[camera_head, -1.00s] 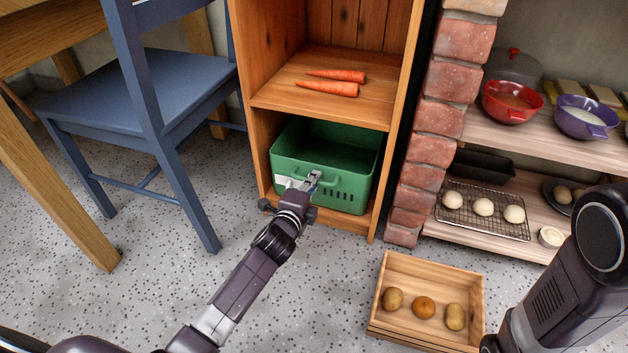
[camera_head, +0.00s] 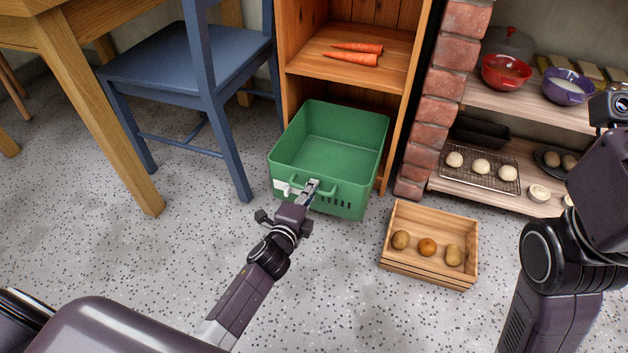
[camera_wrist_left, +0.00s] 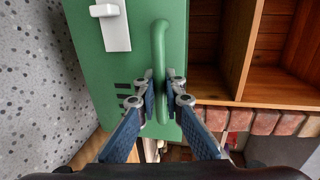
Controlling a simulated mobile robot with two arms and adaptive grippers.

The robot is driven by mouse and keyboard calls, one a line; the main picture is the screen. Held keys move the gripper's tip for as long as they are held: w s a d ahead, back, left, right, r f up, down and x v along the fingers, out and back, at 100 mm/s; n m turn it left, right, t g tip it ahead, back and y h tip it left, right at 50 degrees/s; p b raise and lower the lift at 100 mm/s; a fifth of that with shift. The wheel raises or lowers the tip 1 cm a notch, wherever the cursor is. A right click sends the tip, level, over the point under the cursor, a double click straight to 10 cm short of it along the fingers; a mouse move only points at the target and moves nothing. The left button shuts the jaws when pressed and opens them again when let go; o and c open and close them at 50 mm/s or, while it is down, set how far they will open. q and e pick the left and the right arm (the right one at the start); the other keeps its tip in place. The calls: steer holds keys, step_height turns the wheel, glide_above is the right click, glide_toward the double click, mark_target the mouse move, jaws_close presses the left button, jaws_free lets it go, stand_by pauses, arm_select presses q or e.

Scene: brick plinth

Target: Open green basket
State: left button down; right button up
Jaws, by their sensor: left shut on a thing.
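The green basket (camera_head: 330,135) is partly pulled out of the bottom compartment of the wooden cabinet (camera_head: 290,70), and its open, empty inside shows. My left gripper (camera_head: 311,188) is at the basket's front and shut on its green handle (camera_head: 322,192). In the left wrist view the green handle (camera_wrist_left: 160,60) runs between the two fingers of my left gripper (camera_wrist_left: 161,95). A white label holder (camera_wrist_left: 113,25) is on the basket's front face. My right arm shows at the right edge of the head view, but I cannot make out its fingers.
Two carrots (camera_head: 352,54) lie on the cabinet shelf. A wooden crate (camera_head: 425,275) with potatoes stands on the floor to the basket's right. A blue chair (camera_head: 190,75) stands to the left. A brick pillar (camera_head: 445,100) rises right of the cabinet. Speckled floor (camera_head: 120,250) is clear in front.

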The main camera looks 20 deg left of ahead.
arm_select(q)
steer(key=shift+s, duration=0.6)
steer(key=c, duration=2.3)
jaws_free()
steer(key=v, duration=1.2)
